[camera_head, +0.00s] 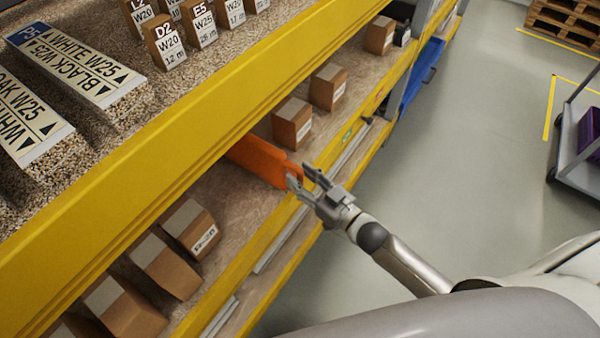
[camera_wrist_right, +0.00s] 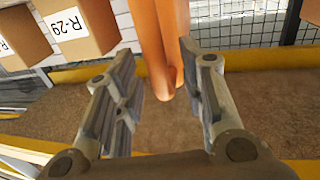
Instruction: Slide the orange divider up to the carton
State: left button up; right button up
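The orange divider (camera_head: 258,160) stands on the middle shelf in the head view, partly hidden by the yellow beam above. My right gripper (camera_head: 301,177) is at the divider's front end. In the right wrist view the divider (camera_wrist_right: 160,45) rises between the two spread fingers of my right gripper (camera_wrist_right: 163,100), with gaps showing on both sides near its lower end. A carton (camera_head: 292,122) stands to the right of the divider, and another carton (camera_head: 191,228) stands to its left, with bare shelf between. My left gripper is not in view.
More cartons (camera_head: 328,87) stand along the middle shelf (camera_head: 235,205). The yellow beam (camera_head: 150,135) overhangs it, with labelled boards and small boxes above. A carton marked R-29 (camera_wrist_right: 75,25) is beside the divider in the wrist view. The grey floor (camera_head: 400,180) is clear; a cart (camera_head: 575,150) stands at right.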

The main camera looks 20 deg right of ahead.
jog(key=shift+w+a, duration=0.3)
jog(key=shift+w, duration=0.2)
grip_shut()
